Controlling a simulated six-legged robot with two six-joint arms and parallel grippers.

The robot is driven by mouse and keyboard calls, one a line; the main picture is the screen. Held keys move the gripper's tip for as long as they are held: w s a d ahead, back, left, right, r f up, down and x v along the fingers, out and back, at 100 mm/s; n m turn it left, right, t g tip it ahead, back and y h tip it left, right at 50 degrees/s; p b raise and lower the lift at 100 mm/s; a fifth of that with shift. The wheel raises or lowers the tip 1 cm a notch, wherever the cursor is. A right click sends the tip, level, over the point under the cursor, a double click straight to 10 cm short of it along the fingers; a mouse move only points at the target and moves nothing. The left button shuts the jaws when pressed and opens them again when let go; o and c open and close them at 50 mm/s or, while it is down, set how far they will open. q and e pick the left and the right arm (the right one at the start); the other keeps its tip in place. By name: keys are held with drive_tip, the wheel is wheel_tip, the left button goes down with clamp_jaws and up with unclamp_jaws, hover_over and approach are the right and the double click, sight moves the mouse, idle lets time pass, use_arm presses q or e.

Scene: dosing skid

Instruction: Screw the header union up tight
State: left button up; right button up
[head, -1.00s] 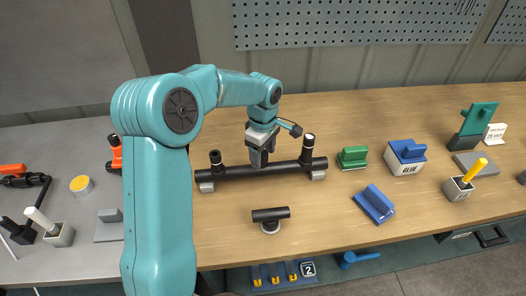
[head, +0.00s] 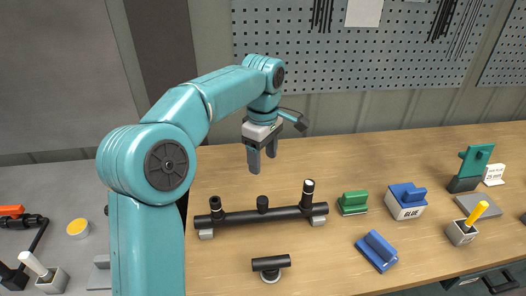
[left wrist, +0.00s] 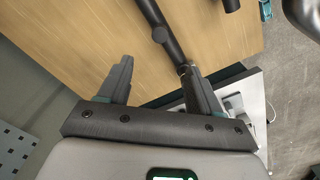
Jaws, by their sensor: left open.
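A black header pipe (head: 240,219) lies across the bench on grey supports, with a short black fitting at its middle (head: 263,204) and an upright black stub near each end. I cannot tell for sure which fitting is the union, or how tight it is. My left gripper (head: 262,166) is open and empty, above and apart from the middle fitting, fingers pointing down. In the left wrist view its two fingers (left wrist: 156,72) are spread, with part of the black pipe (left wrist: 150,12) beyond them. My right gripper is in neither view.
A black T-shaped piece (head: 271,264) stands in front of the header. To the right are a green block (head: 353,202), a blue-and-white GLUE box (head: 405,203), a blue block (head: 377,252) and a yellow-handled holder (head: 463,228). A pegboard (head: 350,60) stands behind.

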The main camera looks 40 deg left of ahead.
use_arm(q)
drive_tip(key=shift+r, duration=0.4)
drive_tip(key=shift+c, duration=0.3)
